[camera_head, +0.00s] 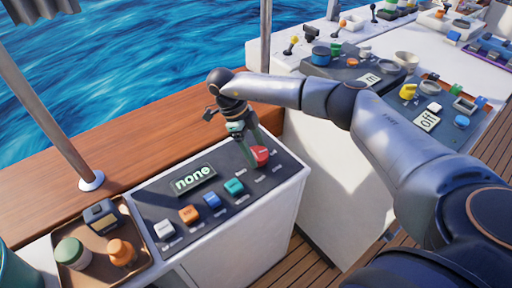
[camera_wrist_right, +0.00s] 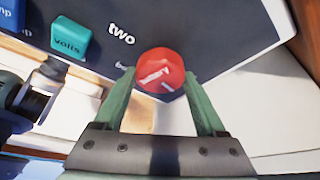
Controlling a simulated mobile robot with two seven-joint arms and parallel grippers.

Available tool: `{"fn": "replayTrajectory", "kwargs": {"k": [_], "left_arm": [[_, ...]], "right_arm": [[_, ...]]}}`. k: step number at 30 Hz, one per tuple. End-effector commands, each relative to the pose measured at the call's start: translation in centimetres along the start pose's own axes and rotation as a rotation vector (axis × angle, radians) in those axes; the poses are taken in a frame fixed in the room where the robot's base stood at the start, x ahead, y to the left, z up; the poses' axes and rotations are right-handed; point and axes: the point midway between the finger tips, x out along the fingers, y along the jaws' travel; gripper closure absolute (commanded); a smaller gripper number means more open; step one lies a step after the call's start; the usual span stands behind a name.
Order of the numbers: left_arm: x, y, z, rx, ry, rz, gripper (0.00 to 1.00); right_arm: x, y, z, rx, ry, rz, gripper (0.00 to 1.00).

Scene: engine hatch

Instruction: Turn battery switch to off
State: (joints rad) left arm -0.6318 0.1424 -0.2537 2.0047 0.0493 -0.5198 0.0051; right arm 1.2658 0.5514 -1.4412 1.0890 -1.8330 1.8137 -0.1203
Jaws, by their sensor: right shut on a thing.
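A grey control panel (camera_head: 210,222) sits on top of a white box and carries a display (camera_head: 194,179) that reads "none". A row of coloured knobs runs along it, with a red round knob (camera_head: 262,154) at the right end. My right gripper (camera_head: 253,158) reaches down to the red knob. In the right wrist view its green fingers (camera_wrist_right: 163,100) stand on either side of the red knob (camera_wrist_right: 160,71), shut on it. The word "two" shows on the panel beside it. White marks on the knob's top are not clearly legible. My left gripper is not in view.
Teal (camera_head: 233,187), blue (camera_head: 211,200), orange (camera_head: 188,214) and white (camera_head: 163,230) knobs stand close in the same row. A tray (camera_head: 87,283) with small items is at the lower left. More panels with switches (camera_head: 427,120) lie to the right.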

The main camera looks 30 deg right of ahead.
Motion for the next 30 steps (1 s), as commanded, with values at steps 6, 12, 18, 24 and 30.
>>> {"fn": "replayTrajectory", "kwargs": {"k": [6,12,18,24,30], "left_arm": [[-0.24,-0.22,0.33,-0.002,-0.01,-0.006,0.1],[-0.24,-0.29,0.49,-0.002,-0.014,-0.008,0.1],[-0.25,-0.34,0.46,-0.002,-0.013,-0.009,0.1],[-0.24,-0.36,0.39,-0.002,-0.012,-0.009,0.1],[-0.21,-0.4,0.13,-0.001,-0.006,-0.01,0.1]], "right_arm": [[-0.12,-0.02,-0.06,-0.118,-0.001,-0.052,0.82],[-0.09,0.04,-0.03,-0.18,-0.003,-0.076,0.82],[-0.06,0.07,-0.03,-0.206,-0.002,-0.087,0.82],[-0.04,0.07,-0.02,-0.21,-0.001,-0.088,0.82],[-0.04,0.08,-0.02,-0.21,-0.001,-0.088,0.24]]}}
